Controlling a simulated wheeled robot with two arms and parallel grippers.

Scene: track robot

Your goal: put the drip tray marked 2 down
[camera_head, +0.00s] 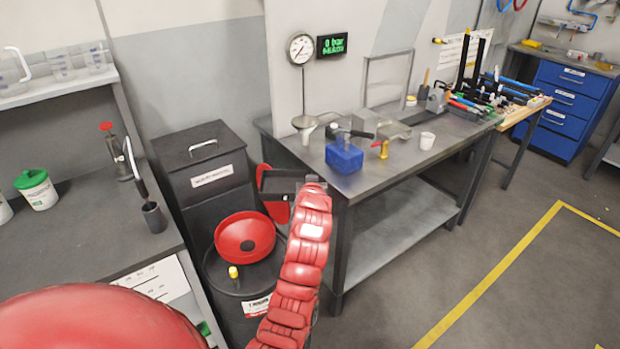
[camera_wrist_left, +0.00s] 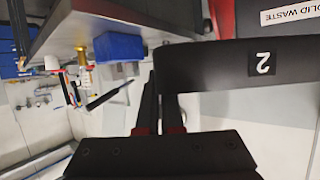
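The drip tray marked 2 (camera_wrist_left: 215,65) is a dark, straight-walled piece with a white "2" on a black label, upside down in the left wrist view. My left gripper (camera_wrist_left: 160,100) is shut on its edge, with the two fingers close together. In the head view the gripper (camera_head: 303,184) is at the end of my red arm, beside the left end of the grey workbench. The tray shows there only as a small dark-rimmed shape (camera_head: 277,196), partly hidden, in front of a raised red lid. It appears held up in the air. My right gripper is not in view.
The grey workbench (camera_head: 385,165) carries a blue box (camera_head: 344,158), a yellow valve, a gauge stand and a white cup (camera_head: 427,141). A solid waste bin (camera_head: 205,160) and a drum with a red funnel (camera_head: 245,238) stand left. Floor to the right is clear.

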